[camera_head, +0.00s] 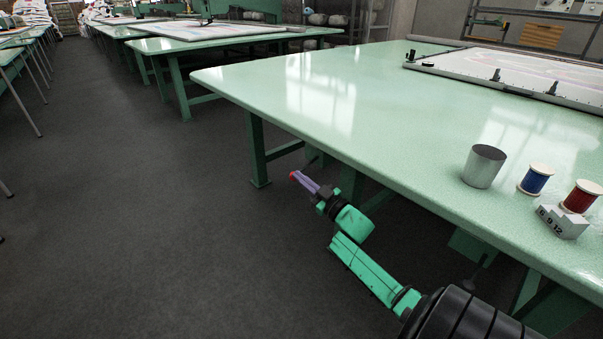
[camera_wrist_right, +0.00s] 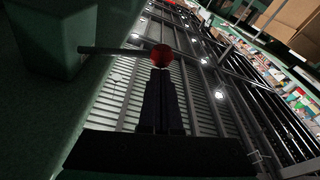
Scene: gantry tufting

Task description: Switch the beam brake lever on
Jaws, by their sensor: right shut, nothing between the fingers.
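The brake lever shows in the right wrist view as a thin grey rod (camera_wrist_right: 112,50) ending in a red ball knob (camera_wrist_right: 162,57). The rod runs sideways from a dark green block (camera_wrist_right: 55,40) at the upper left. My right gripper (camera_wrist_right: 160,74) is shut and empty, its dark fingertips just below the knob in that view; I cannot tell whether they touch it. In the head view my right gripper (camera_head: 296,178) is beside the near edge of the green table, with a small red spot, likely the knob, at its tips. My left gripper is not in view.
The green table (camera_head: 300,90) carries a grey metal cylinder (camera_head: 484,166), a blue thread spool (camera_head: 536,180), a red spool (camera_head: 581,197) and a white numbered block (camera_head: 562,221). A framed white panel (camera_head: 500,75) lies farther back. Open dark floor (camera_head: 130,220) is at the left.

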